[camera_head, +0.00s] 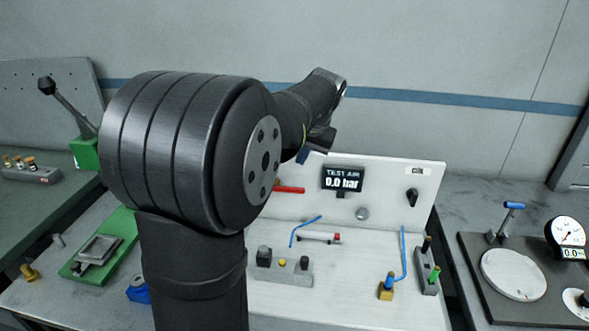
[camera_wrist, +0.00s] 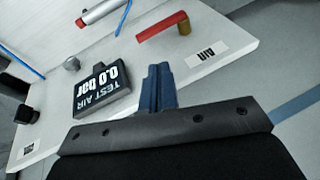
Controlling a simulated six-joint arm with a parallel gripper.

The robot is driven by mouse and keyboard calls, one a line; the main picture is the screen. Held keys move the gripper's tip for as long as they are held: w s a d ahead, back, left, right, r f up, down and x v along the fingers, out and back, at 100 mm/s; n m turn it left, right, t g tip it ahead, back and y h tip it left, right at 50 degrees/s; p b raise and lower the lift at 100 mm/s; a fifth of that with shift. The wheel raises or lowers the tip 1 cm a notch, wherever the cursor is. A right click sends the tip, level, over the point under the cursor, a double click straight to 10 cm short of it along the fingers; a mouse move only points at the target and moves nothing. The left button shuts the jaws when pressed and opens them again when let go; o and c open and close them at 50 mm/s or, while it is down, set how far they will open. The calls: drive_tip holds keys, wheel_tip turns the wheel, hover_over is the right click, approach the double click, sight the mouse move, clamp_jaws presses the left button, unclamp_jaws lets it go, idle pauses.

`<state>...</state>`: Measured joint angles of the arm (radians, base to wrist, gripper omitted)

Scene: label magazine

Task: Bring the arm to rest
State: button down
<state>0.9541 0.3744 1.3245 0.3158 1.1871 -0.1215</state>
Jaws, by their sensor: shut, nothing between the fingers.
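My arm fills the middle of the head view, bent over at a large black joint, with its far end at the upper right. My gripper (camera_wrist: 157,86) shows in the wrist view as two blue fingers pressed together with nothing between them. In the head view the blue fingertips (camera_head: 304,156) hang in front of the white panel's top edge, left of the display. The display (camera_head: 343,179) reads "TEST AIR 0.0 bar" and also shows upside down in the wrist view (camera_wrist: 102,90), beside the fingers. Whether the fingers touch the panel cannot be told.
The white panel (camera_head: 395,183) carries a red handle (camera_head: 289,190) and a black knob (camera_head: 412,197). Below are a grey block (camera_head: 290,274) and blue tubes (camera_head: 404,250). A gauge (camera_head: 568,232) stands at right, a lever press (camera_head: 70,105) at left. The wall area above is clear.

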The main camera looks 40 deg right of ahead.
drive_tip(key=shift+s+d+v, duration=0.15)
drive_tip(key=shift+v, duration=0.9)
drive_tip(key=shift+s+d+v, duration=0.15)
drive_tip(key=shift+v, duration=0.95)
drive_tip(key=shift+f, duration=0.2)
hover_over(295, 188)
drive_tip(key=s, duration=0.1)
wheel_tip(295, 188, down, 7)
drive_tip(key=shift+s+f, duration=0.15)
drive_tip(key=shift+f, duration=2.7)
